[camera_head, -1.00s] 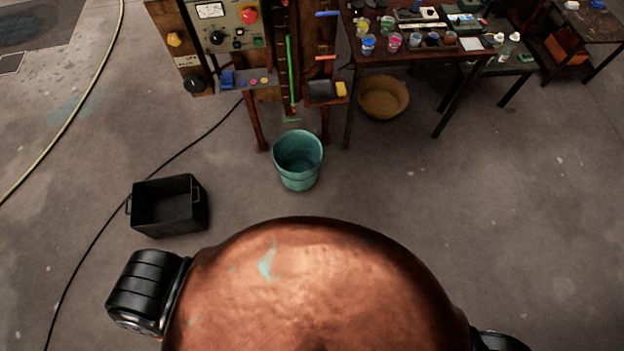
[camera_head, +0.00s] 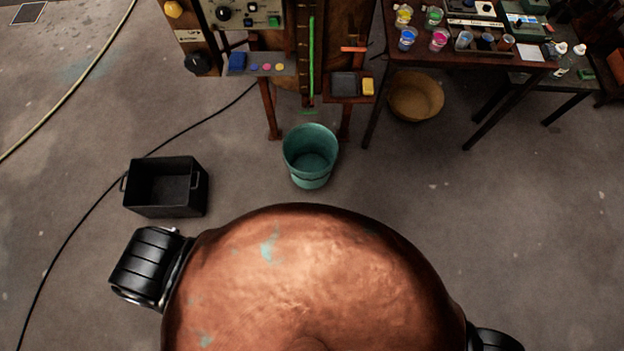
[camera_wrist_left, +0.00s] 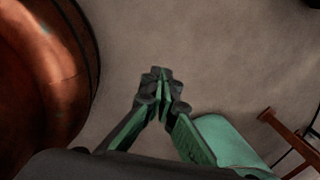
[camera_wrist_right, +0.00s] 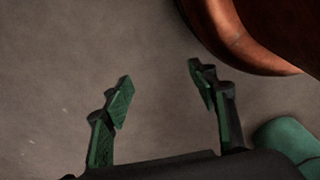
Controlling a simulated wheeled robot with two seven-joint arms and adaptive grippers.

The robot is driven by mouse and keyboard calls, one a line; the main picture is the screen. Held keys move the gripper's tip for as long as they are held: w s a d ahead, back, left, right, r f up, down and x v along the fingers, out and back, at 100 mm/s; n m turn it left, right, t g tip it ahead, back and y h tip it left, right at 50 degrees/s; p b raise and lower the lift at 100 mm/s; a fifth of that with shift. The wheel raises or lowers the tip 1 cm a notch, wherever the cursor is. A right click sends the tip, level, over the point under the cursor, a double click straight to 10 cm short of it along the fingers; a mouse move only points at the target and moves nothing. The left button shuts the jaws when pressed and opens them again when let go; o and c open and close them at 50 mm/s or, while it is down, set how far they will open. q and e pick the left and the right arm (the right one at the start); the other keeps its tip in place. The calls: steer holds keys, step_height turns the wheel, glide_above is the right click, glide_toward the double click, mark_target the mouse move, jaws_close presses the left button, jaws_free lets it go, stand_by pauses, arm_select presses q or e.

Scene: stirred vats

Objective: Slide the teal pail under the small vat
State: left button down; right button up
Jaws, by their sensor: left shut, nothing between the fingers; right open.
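The teal pail (camera_head: 310,170) stands upright and open on the floor in the head view, in front of a wooden stand with thin legs. It looks empty. I cannot make out the small vat for certain in any view. Neither gripper shows in the head view. My left gripper (camera_wrist_left: 160,76) is shut and empty above bare floor in the left wrist view. My right gripper (camera_wrist_right: 160,78) is open and empty above bare floor in the right wrist view. A teal shape at the lower right of each wrist view is cut off; I cannot tell what it is.
A black crate (camera_head: 166,210) stands left of the pail. The wooden stand carries a control panel (camera_head: 250,14) and small trays. A table (camera_head: 470,62) with cups stands at the right, a tan basket (camera_head: 416,97) below it. A cable (camera_head: 195,127) crosses the floor.

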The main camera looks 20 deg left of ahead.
arm_select(q)
steer(key=w+d+f+m+b, duration=0.3)
steer(key=w+f+m+b, duration=0.15)
steer(key=w, duration=0.35)
arm_select(e)
steer(key=w+a+b, duration=0.3)
steer(key=w+b, duration=0.3)
steer(key=b, duration=0.3)
step_height(320, 180, up, 7)
steer(key=b, duration=1.1)
arm_select(q)
steer(key=m+t+y+b, duration=0.2)
steer(key=m+t+b, duration=0.55)
steer(key=m, duration=0.95)
glide_toward(311, 184)
steer(key=shift+g, duration=0.35)
steer(key=x, duration=0.5)
steer(key=shift+w+r, duration=0.2)
steer(key=shift+w, duration=0.1)
steer(key=shift+w+a+r, duration=0.1)
arm_select(e)
steer(key=w+a+f+t+y, duration=0.1)
steer(key=w+a+f+t, duration=0.1)
steer(key=w+f, duration=0.3)
steer(key=w+a+f+t+y, duration=0.1)
steer(key=w+a+f+t, duration=0.2)
steer(key=f, duration=0.5)
steer(key=shift+w+a+f+m+t+y, duration=0.35)
steer(key=shift+w+a, duration=0.4)
steer(key=shift+w, duration=0.3)
